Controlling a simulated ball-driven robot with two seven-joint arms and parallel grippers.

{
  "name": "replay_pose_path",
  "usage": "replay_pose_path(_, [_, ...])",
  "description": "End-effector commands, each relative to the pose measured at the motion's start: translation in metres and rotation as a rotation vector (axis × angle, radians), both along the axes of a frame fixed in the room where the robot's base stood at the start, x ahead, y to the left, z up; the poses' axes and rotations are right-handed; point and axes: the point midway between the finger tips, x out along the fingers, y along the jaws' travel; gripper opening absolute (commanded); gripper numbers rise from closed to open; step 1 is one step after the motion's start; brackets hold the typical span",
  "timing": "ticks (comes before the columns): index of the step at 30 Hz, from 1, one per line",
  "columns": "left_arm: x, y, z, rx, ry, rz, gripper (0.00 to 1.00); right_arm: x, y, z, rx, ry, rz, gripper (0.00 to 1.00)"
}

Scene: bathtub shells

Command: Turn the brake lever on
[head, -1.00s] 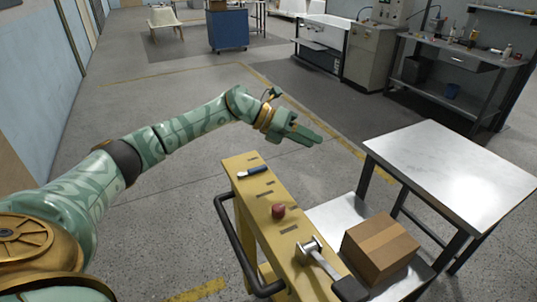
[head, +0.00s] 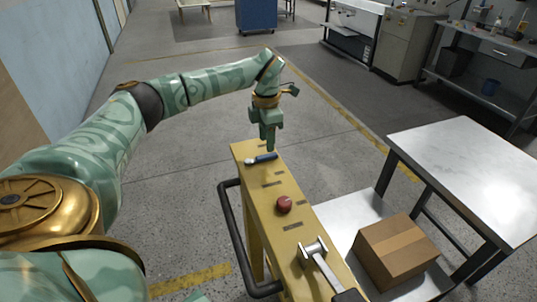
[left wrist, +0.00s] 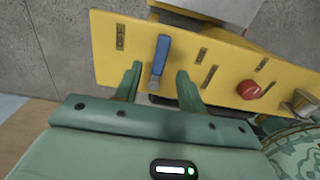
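A yellow console (head: 300,222) carries a small lever with a blue grip (head: 264,157) near its far end, a red knob (head: 284,204) at its middle and a larger silver lever (head: 318,258) at its near end. The frames do not label which is the brake. My left gripper (head: 268,146) points down over the blue-gripped lever. In the left wrist view my left gripper (left wrist: 159,72) is open, with one finger on each side of the blue grip (left wrist: 161,52); contact is not visible. My right gripper is out of view.
A dark handrail (head: 238,240) runs along the console's left side. A cardboard box (head: 398,250) sits on a low metal platform to the right, beside a metal-topped table (head: 465,170). The floor left of the console is open.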

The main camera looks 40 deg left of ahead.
Motion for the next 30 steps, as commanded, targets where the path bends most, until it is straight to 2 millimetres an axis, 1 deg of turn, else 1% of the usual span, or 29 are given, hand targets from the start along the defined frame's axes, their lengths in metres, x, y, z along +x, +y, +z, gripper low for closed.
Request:
replay_pose_path(1, [0.000, 0.000, -0.015, 0.000, 0.004, -0.001, 0.40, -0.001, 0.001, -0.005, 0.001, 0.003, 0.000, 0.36])
replay_pose_path(4, [0.000, 0.000, -0.031, 0.000, 0.002, 0.000, 0.40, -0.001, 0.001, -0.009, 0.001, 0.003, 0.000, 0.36])
replay_pose_path(7, [0.000, 0.000, -0.042, -0.001, 0.000, 0.000, 0.40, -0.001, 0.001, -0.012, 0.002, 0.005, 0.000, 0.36])
replay_pose_path(12, [0.000, 0.000, -0.048, 0.000, -0.002, 0.000, 0.40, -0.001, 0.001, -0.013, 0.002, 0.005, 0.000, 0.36])
replay_pose_path(19, [0.000, 0.000, -0.048, 0.000, -0.003, 0.000, 0.40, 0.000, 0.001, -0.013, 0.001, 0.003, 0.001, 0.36])
replay_pose_path(20, [0.000, 0.000, -0.048, 0.000, -0.003, 0.000, 0.32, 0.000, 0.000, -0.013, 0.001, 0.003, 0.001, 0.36])
replay_pose_path(21, [0.000, 0.000, -0.048, -0.001, -0.003, 0.000, 0.21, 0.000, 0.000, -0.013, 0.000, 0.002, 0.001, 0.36])
replay_pose_path(23, [0.000, 0.000, -0.048, -0.001, -0.002, 0.000, 0.04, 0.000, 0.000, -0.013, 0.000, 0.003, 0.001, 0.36])
replay_pose_path(24, [0.000, 0.000, -0.048, -0.001, -0.002, 0.000, 0.00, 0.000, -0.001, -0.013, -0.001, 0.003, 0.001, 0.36])
replay_pose_path(30, [0.001, 0.000, -0.048, -0.001, -0.002, -0.003, 0.00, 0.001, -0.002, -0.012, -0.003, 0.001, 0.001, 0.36])
